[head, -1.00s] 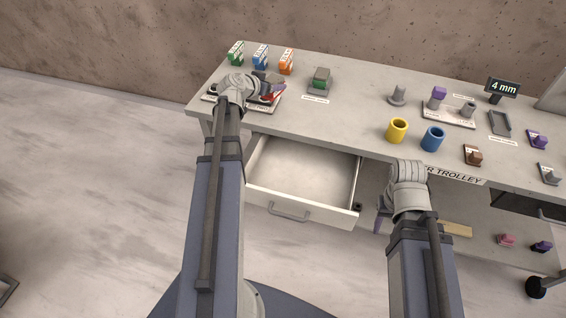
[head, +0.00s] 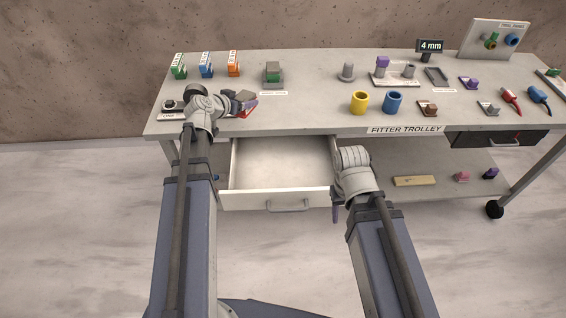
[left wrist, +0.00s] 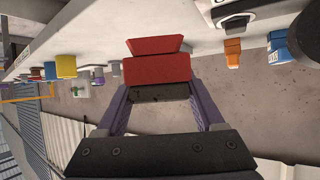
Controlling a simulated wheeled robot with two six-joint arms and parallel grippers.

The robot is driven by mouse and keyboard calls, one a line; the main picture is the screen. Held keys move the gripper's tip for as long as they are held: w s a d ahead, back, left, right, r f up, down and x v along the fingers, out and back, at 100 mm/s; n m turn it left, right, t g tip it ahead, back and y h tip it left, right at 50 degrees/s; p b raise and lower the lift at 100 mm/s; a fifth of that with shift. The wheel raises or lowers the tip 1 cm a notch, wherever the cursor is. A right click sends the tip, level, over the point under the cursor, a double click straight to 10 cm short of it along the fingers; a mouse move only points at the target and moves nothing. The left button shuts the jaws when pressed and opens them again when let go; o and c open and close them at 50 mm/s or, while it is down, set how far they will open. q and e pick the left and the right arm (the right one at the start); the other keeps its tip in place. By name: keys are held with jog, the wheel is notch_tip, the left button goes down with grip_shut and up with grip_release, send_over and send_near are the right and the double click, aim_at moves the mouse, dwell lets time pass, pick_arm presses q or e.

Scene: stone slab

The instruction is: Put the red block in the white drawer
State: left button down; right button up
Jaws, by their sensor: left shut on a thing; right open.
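The red block (head: 250,110) is at the left of the trolley top in the head view, partly hidden by my left gripper (head: 242,103). The left wrist view shows the red block (left wrist: 157,68) between the two purple fingers of my left gripper (left wrist: 158,92), which is shut on it. I cannot tell whether the block touches the trolley top. The white drawer (head: 277,201) is pulled out below the trolley top, right of my left arm, and looks empty. My right gripper (head: 337,213) is open beside the drawer's right front corner, mostly hidden by its own wrist.
The trolley top (head: 310,115) holds green, blue and orange boxes at the back left, a green-and-grey block (head: 273,72), a yellow cup (head: 359,102) and a blue cup (head: 393,103). A lower shelf (head: 430,190) carries small items. The space above the drawer is clear.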

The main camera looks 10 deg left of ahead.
pick_arm(q)
jog(key=s+d+f+m+g+h+b, duration=0.1)
jog(key=s+d+f+m+h+b, duration=0.15)
jog(key=d, duration=0.75)
jog(key=s+d+f+m+h+b, duration=0.1)
jog(key=s+d+f+b, duration=0.15)
jog(key=d, duration=0.85)
jog(key=b, duration=1.3)
send_over(284, 158)
jog(key=s+d, duration=0.4)
jog(key=d, duration=0.3)
notch_tip(284, 158, down, 14)
jog(key=shift+w+d, duration=0.1)
jog(key=shift+w, duration=0.05)
jog(key=a, duration=0.1)
jog(key=w+a, duration=0.1)
jog(key=a, duration=0.1)
jog(key=shift+w+a+r, duration=0.1)
jog(key=shift+w+a, duration=0.05)
jog(key=shift+w, duration=0.25)
jog(key=shift+w+a, duration=0.35)
jog(key=shift+a, duration=0.3)
jog(key=shift+w+a, duration=0.3)
jog(key=shift+a, duration=0.35)
jog(key=shift+w+a, duration=0.35)
jog(key=shift+a, duration=0.3)
jog(key=shift+s+f+b, duration=0.1)
jog(key=shift+f+b, duration=0.55)
jog(key=shift+f, duration=0.05)
jog(key=shift+r, duration=0.1)
